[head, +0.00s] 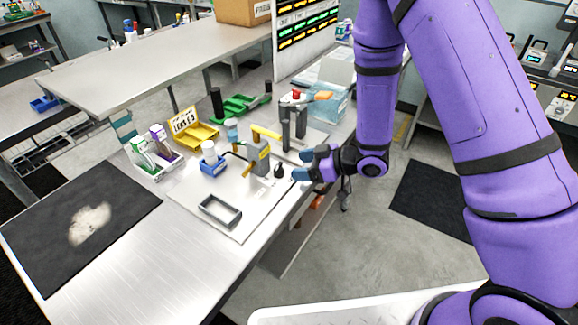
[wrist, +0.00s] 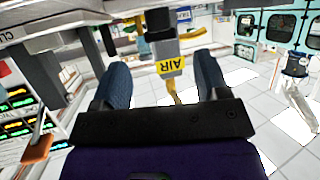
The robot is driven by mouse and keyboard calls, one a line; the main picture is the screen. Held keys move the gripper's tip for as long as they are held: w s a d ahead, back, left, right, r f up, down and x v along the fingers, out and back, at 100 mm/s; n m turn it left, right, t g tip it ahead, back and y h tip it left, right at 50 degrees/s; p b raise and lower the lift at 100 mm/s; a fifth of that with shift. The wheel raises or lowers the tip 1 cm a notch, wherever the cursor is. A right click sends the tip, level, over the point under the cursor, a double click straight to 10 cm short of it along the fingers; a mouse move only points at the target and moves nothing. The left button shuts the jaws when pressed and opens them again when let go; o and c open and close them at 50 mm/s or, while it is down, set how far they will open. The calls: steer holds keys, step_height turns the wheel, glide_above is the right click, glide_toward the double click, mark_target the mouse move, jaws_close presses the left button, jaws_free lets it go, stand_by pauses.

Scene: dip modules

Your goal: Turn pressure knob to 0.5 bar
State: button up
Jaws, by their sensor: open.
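In the head view, a grey air unit (head: 258,157) with a yellow label stands on a white plate on the bench. A small black knob (head: 278,171) shows just right of it, facing my gripper. My gripper (head: 303,164) is open, with its blue fingers pointing left toward the knob and apart from it. In the wrist view, the yellow AIR label (wrist: 171,66) and a black part (wrist: 159,22) show between the fingers of my gripper (wrist: 162,72). Nothing is held. No pressure reading or knob scale is legible.
A black mat (head: 110,200) covers the bench's left part. Open floor lies to the right.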

steer(key=shift+v, duration=2.45)
steer(key=w+d+r+m+t+h, duration=0.3)
steer(key=w+d+r+t+h, duration=0.25)
steer(key=r, duration=0.55)
steer(key=s+d+r+m+h, duration=0.3)
steer(key=d+r+m+h, duration=0.15)
steer(key=d+r, duration=0.5)
steer(key=s+d+r+m+g+h, duration=0.2)
steer(key=s+d+r+m+h, duration=0.15)
steer(key=s+r, duration=0.6)
steer(key=s+a+r+m+g+y, duration=0.1)
steer(key=s+m+g, duration=0.1)
steer(key=s, duration=1.4)
steer(key=shift+s+a+r+m+g, duration=0.25)
steer(key=shift+r+m+g, duration=0.1)
steer(key=shift+g, duration=0.3)
